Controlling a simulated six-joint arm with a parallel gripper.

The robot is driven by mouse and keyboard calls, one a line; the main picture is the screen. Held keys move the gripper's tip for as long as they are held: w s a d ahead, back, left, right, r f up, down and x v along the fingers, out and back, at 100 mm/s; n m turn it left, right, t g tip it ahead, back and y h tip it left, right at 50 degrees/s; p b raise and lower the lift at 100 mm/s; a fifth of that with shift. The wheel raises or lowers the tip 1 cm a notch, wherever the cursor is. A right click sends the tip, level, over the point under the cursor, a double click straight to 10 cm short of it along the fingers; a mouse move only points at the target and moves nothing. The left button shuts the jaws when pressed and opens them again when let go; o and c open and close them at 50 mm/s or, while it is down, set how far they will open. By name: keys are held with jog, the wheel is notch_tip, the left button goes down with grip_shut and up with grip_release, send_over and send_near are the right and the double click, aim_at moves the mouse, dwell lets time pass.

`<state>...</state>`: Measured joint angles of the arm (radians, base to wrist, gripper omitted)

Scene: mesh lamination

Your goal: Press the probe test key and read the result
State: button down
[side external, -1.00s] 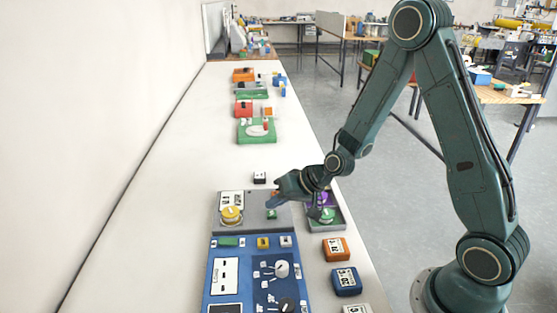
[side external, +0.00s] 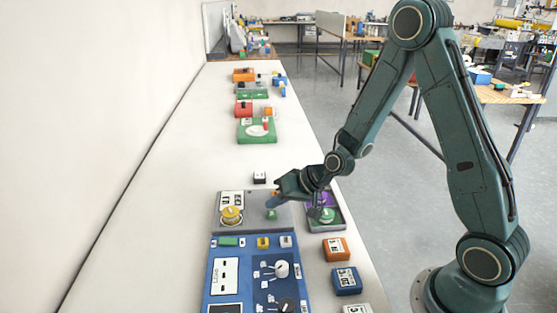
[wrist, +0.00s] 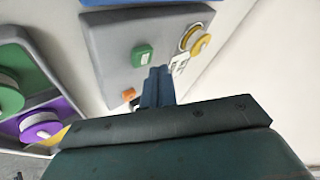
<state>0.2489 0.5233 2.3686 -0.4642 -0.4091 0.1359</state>
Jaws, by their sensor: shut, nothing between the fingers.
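A grey panel (side external: 251,219) lies on the bench, and it also shows in the wrist view (wrist: 112,68). On it sits a small green key (side external: 271,215) with a pale label, also in the wrist view (wrist: 143,55). I cannot read which key is the probe test key. A yellow knob (side external: 231,215) and a white label plate (side external: 231,199) are on the panel's left side. My gripper (side external: 271,204) is shut and empty over the panel, close to the green key. Its blue fingers (wrist: 158,72) show beside the key in the wrist view; contact is not clear.
A blue control box (side external: 216,264) with dials adjoins the panel at the front. A grey tray (side external: 343,226) with purple and green pieces sits to the right. Orange (side external: 336,249) and blue (side external: 347,281) blocks are nearby. The bench's left strip is clear.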

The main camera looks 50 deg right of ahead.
aim_at(276, 215)
jog(key=shift+f, duration=0.9)
dwell(1.9)
jog(key=shift+r, duration=0.85)
jog(key=shift+r, duration=0.1)
jog(key=shift+r, duration=2.4)
